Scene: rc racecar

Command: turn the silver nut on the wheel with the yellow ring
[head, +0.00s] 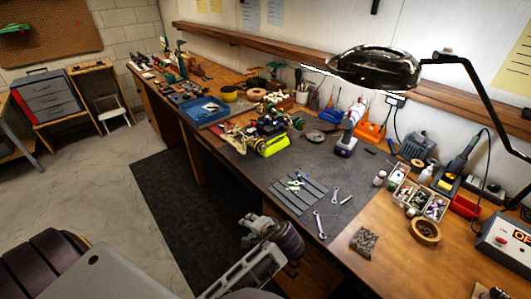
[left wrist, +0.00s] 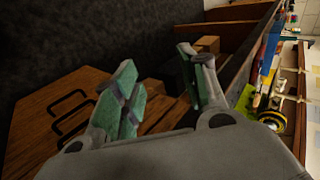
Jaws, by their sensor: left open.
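The RC car (head: 268,128) sits on a bright yellow-green stand (head: 273,147) near the middle of the workbench. In the left wrist view a car wheel with a yellowish ring (left wrist: 272,120) shows at the right edge. Its silver nut is too small to make out. My left gripper (left wrist: 160,88) is open and empty, its green-padded fingers apart. It is in front of the bench, well away from the wheel. In the head view my left arm's end (head: 275,238) shows at the bench's front edge, its fingertips unclear. My right gripper is not in view.
A grey mat (head: 240,163) on the bench holds wrenches (head: 320,222) and strips. A drill (head: 347,138) stands behind, and a black lamp (head: 375,68) hangs over the bench. A roll of tape (head: 425,231) lies at right. Wooden drawers (left wrist: 62,108) are close below my left gripper.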

